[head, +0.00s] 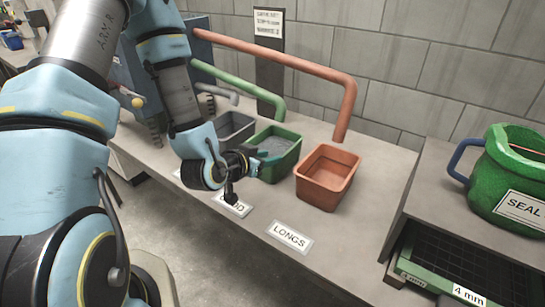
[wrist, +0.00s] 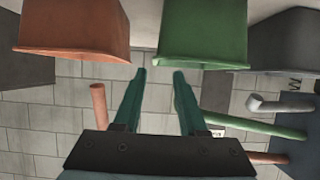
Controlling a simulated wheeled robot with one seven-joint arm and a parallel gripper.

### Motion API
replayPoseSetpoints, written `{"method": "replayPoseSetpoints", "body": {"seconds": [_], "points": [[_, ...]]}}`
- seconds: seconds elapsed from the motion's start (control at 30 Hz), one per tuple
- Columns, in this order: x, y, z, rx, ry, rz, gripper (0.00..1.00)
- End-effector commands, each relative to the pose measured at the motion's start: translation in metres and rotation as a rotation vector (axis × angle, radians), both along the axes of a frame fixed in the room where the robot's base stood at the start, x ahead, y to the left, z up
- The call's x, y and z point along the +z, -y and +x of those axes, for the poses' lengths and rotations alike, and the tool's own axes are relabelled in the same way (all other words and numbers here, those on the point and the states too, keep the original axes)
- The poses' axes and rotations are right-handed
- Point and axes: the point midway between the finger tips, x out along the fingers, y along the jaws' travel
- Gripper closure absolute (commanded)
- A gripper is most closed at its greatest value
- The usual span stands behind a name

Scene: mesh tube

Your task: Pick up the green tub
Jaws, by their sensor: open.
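The green tub (head: 287,165) stands on the grey bench, between a grey tub and an orange tub, below the end of a green pipe. My gripper (head: 268,160) is at its front side in the head view, and the teal fingers overlap its front wall there. In the wrist view, which looks upside down, the green tub (wrist: 205,35) is at top centre-right. My gripper (wrist: 160,72) is open there with nothing between the fingers. Its tips are close to the tub's near left corner in that picture; whether they touch it I cannot tell.
The orange tub (head: 326,180) stands close on the right, the grey tub (head: 232,130) on the left. An orange pipe (head: 348,110) and a green pipe (head: 235,82) hang above. A "LONGS" label (head: 290,236) lies in front. A green container (head: 510,180) stands far right.

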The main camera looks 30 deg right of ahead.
Motion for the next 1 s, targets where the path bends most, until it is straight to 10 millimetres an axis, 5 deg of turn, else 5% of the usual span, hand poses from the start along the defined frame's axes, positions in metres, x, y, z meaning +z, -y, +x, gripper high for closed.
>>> {"method": "replayPoseSetpoints", "body": {"seconds": [0.17,1.0], "points": [[-0.001,0.012,-0.005,-0.012,0.019,-0.045,0.59],[-0.025,0.083,0.039,-0.009,0.016,-0.045,0.59]]}}
